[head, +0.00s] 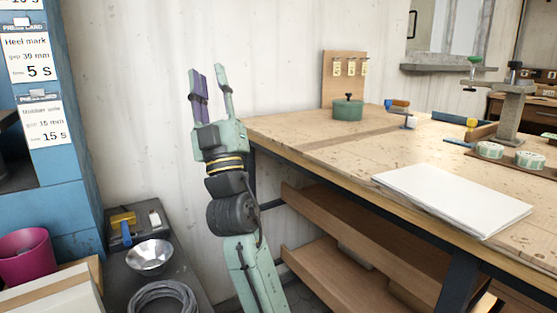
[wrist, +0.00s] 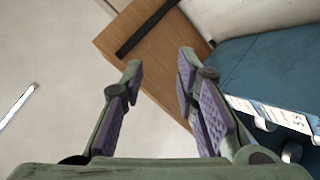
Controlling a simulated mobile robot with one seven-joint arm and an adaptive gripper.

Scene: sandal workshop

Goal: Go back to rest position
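My gripper (head: 210,82) points upward in the head view, in front of the pale wall and left of the workbench. Its two fingers are spread apart with nothing between them. In the wrist view the gripper (wrist: 165,80) also shows open, with purple pads on the inner sides of its green fingers. Beyond the fingers are a brown wooden board (wrist: 110,42) with a dark bar and a blue surface (wrist: 270,65). The gripper touches nothing that I can see.
The wooden workbench (head: 300,150) stands to the right, with a green pot (head: 347,109), a white sheet stack (head: 450,200) and a press (head: 510,105). At lower left are a metal bowl (head: 150,256), a cable coil (head: 162,299), a magenta bin (head: 25,256) and a blue cabinet (head: 75,120).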

